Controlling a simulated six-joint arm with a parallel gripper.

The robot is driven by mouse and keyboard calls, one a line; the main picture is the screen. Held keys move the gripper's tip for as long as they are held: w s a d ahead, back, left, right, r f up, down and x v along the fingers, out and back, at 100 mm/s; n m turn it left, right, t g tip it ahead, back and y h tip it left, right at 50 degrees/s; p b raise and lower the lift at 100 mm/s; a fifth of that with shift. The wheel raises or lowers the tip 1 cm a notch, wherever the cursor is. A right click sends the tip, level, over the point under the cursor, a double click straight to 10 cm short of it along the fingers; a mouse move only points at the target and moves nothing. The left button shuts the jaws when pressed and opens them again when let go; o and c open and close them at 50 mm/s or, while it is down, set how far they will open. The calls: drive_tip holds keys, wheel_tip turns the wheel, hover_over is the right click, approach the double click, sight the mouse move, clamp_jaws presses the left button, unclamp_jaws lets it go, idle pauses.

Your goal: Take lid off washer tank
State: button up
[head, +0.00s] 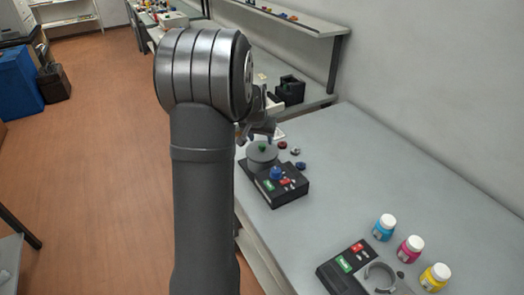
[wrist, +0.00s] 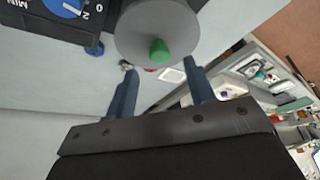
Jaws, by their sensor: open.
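The washer tank's round grey lid (head: 262,155) with a small green knob sits on the black washer unit (head: 290,190). In the wrist view the lid (wrist: 135,32) is at the top centre, with its green knob (wrist: 160,50) toward the gripper. My gripper (head: 258,132) is just above and behind the lid in the head view. In the wrist view its two blue fingers (wrist: 163,90) are apart, with nothing held between them. The knob lies beyond the fingertips, roughly between their lines. The inside of the tank is hidden by the lid.
The washer has a blue dial (head: 276,173) and coloured buttons. Small red and dark caps (head: 282,145) lie beside it. A second black device (head: 345,268) and cyan (head: 385,227), magenta (head: 410,249) and yellow (head: 435,276) bottles stand at the front right. The table's middle is clear.

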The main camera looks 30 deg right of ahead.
sight(262, 145)
drive_tip(key=x, duration=0.3)
drive_tip(key=shift+w+f, duration=0.1)
drive_tip(key=shift+f, duration=0.3)
drive_tip(key=shift+c, duration=0.4)
clamp_jaws()
drive_tip(key=shift+r, duration=0.1)
